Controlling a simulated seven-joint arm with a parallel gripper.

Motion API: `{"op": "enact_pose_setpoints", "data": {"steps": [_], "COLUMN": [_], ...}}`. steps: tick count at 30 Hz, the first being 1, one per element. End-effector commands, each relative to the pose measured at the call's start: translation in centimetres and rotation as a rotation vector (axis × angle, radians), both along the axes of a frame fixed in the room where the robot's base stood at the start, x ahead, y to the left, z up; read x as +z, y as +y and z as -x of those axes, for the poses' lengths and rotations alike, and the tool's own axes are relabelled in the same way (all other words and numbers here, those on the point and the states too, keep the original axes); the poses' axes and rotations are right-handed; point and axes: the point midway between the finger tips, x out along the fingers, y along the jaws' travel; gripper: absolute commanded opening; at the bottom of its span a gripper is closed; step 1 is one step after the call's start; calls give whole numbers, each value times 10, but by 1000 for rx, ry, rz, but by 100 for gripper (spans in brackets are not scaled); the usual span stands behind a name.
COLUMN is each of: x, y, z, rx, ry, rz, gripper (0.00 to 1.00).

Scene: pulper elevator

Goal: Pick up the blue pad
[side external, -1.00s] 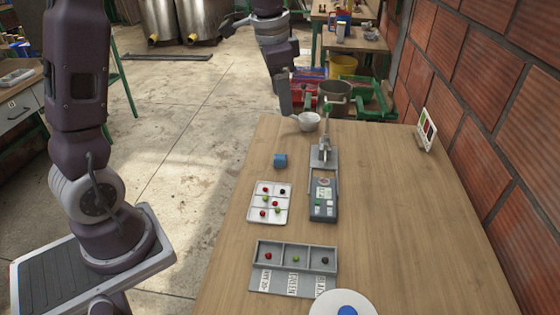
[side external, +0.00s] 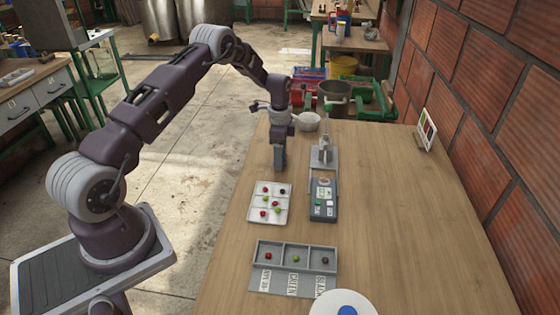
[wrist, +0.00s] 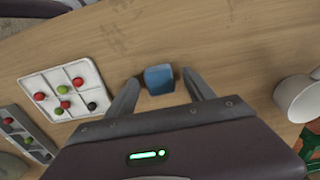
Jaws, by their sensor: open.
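The blue pad (wrist: 159,79) is a small blue block on the wooden table. In the wrist view it sits between the two fingertips of my gripper (wrist: 160,77), with a gap on each side. My gripper is open and points down at the pad. In the side view my gripper (side external: 279,168) is over the table's left edge area and hides the pad. I cannot tell the exact height of the fingertips beside it.
A white tray of red, green and black balls (side external: 286,188) lies just in front of my gripper. A grey device (side external: 323,205) stands to its right and a white cup (side external: 309,122) behind. A three-compartment sorting tray (side external: 270,248) and a white plate (side external: 325,304) are nearer.

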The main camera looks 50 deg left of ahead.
Motion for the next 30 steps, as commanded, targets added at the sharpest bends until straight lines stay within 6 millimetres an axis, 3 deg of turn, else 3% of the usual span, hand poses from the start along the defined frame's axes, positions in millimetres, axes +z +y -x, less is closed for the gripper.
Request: {"op": "enact_pose_setpoints", "data": {"steps": [4, 13, 20, 23, 30], "x": [1, 1, 4, 20, 80], "y": [0, 0, 0, 0, 0], "z": [0, 0, 0, -1, -1], "rx": [0, 1, 1, 1, 1], "ry": [0, 0, -1, -4, -4], "rz": [0, 0, -1, -1, -1], "gripper": [58, 0, 0, 0, 0]}}
